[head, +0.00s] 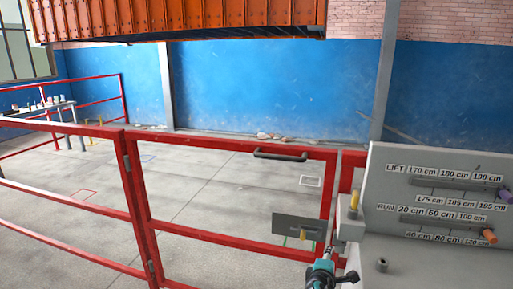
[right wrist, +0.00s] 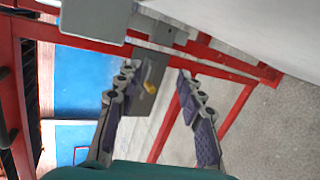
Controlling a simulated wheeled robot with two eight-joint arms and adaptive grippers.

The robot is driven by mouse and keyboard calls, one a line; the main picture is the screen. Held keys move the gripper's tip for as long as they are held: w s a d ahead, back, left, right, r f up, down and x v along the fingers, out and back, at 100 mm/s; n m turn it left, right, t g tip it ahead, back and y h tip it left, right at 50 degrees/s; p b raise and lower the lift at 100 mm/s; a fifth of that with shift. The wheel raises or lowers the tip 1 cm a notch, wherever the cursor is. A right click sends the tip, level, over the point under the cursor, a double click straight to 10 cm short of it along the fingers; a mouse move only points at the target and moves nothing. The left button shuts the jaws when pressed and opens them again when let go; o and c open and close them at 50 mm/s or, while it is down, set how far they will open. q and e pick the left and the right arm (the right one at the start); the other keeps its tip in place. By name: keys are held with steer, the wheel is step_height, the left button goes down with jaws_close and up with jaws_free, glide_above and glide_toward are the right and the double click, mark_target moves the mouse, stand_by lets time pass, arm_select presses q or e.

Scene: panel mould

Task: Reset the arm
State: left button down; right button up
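My right arm shows at the bottom of the head view, its teal and dark gripper (head: 321,274) below a grey latch plate (head: 290,226) on the red gate. In the right wrist view my right gripper (right wrist: 157,74) is open. Its two purple-padded fingers stand apart with nothing held between them. A grey plate with a yellow knob (right wrist: 152,75) shows beyond and between the fingers; whether they touch it I cannot tell. My left gripper is in neither view.
A red gate (head: 235,240) and railings cross the front. An orange ribbed structure (head: 180,18) hangs above open floor. A bench stands far left.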

steer(key=s+a+f+m+g+y, duration=0.1)
steer(key=s+m, duration=0.6)
steer(key=s, duration=0.7)
steer(key=s+a+f+m+g+y, duration=0.2)
steer(key=s+a+m+g+y, duration=0.2)
steer(key=s, duration=0.9)
steer(key=m+y, duration=0.1)
steer(key=m, duration=0.2)
steer(key=shift+s+a+m, duration=0.2)
steer(key=shift+s+m, duration=0.2)
